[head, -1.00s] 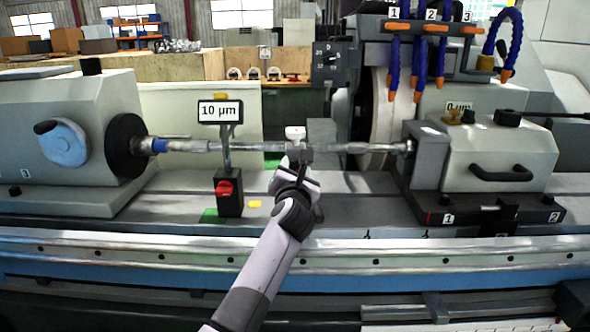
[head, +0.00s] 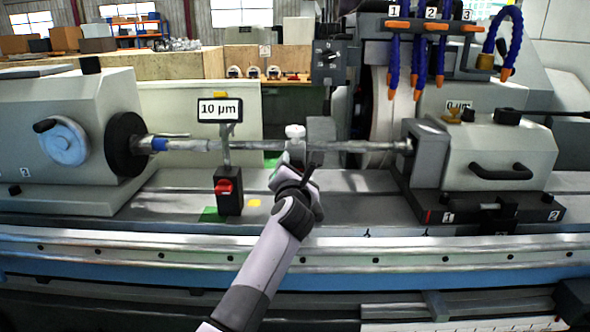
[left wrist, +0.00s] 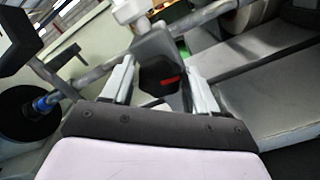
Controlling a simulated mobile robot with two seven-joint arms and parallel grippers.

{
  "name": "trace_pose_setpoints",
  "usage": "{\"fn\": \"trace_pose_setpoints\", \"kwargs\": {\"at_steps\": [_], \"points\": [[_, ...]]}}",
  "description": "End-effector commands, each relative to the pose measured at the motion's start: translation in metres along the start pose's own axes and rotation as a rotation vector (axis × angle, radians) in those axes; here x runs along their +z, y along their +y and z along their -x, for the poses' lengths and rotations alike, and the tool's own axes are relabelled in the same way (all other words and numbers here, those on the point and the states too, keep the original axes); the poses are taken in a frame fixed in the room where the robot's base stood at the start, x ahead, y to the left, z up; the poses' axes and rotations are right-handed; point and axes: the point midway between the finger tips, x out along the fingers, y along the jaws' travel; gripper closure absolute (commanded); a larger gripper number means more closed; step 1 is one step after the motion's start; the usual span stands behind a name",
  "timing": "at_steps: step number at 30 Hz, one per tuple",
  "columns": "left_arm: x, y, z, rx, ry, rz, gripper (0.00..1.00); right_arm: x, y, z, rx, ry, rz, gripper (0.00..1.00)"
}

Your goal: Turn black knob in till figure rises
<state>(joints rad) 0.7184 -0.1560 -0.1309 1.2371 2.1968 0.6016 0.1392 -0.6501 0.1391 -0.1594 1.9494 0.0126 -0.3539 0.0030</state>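A black knob with a red mark (left wrist: 162,78) shows between the fingers of my left gripper in the left wrist view. The left gripper (left wrist: 160,72) is open around it, a finger on either side with narrow gaps; contact at the tips is unclear. In the head view my left gripper (head: 297,172) is at the rest on the middle of the shaft, hiding the knob. The white-capped top of this rest (head: 295,131) stands above the shaft. A sign at left (head: 220,109) reads "10 µm". A smaller sign at right (head: 459,106) seems to read "0 µm". My right gripper is not visible.
A black box with a red knob (head: 229,188) stands left of my arm. Blue hoses (head: 393,65) hang above right.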

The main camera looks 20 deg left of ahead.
Motion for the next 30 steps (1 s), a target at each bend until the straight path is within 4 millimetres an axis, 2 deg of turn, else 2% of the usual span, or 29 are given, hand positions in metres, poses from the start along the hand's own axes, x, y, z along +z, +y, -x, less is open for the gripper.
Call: {"fn": "trace_pose_setpoints", "kwargs": {"at_steps": [14,30], "points": [[0.0,-0.001,0.006,0.0,0.0,0.001,0.26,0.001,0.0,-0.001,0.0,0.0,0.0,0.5],[0.0,-0.001,0.063,-0.001,-0.001,0.002,0.26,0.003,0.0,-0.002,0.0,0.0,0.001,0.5]]}}
